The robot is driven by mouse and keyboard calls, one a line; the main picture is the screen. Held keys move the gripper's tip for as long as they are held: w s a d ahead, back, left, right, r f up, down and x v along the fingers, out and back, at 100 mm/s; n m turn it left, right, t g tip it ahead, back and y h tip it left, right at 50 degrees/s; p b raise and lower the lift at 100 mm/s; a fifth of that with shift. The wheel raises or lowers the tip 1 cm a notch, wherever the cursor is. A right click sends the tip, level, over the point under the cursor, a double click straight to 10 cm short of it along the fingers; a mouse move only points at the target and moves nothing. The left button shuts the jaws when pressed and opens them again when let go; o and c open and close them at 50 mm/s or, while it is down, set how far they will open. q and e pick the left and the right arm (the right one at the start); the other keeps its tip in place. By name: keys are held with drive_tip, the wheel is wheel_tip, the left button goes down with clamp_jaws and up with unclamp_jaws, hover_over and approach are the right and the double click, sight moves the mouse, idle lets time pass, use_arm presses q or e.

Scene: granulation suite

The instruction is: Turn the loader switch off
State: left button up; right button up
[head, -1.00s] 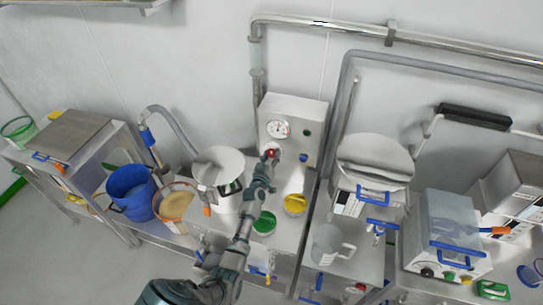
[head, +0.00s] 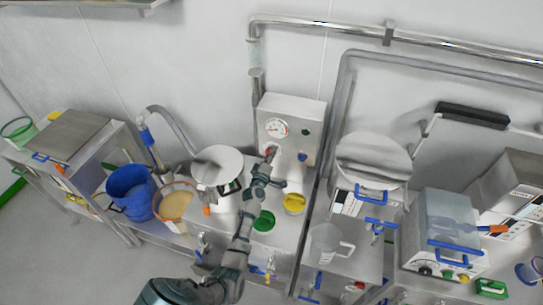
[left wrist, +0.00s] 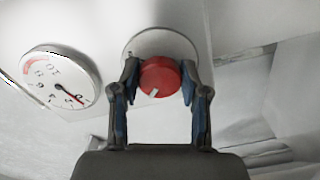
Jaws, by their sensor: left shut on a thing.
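The loader switch is a red round knob (left wrist: 160,77) with a white mark on the front of a pale control box (head: 309,118). In the left wrist view the mark sits at the knob's lower edge, slightly left of centre. My left gripper (left wrist: 159,83) is shut on the knob, with one finger on each side. In the head view my left gripper (head: 268,158) reaches up to the box and covers much of the knob. My right gripper is not in view.
A round gauge (head: 276,128) is on the box beside the knob, with a green button (head: 305,132) to its right. A white-lidded vessel (head: 217,165), green lid (head: 264,221) and yellow lid (head: 294,203) are near my arm. A clear jug (head: 326,243) stands right.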

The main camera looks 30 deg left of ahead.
use_arm(q)
drive_tip(key=shift+a+r+n, duration=0.15)
drive_tip(key=shift+a+n, duration=0.1)
drive_tip(key=shift+n, duration=0.15)
drive_tip(key=o, duration=1)
drive_tip(key=shift+o, duration=0.7)
drive_tip(key=shift+s, duration=0.1)
drive_tip(key=shift+a, duration=0.1)
drive_tip(key=shift+f, duration=0.2)
drive_tip(key=v, duration=1.2)
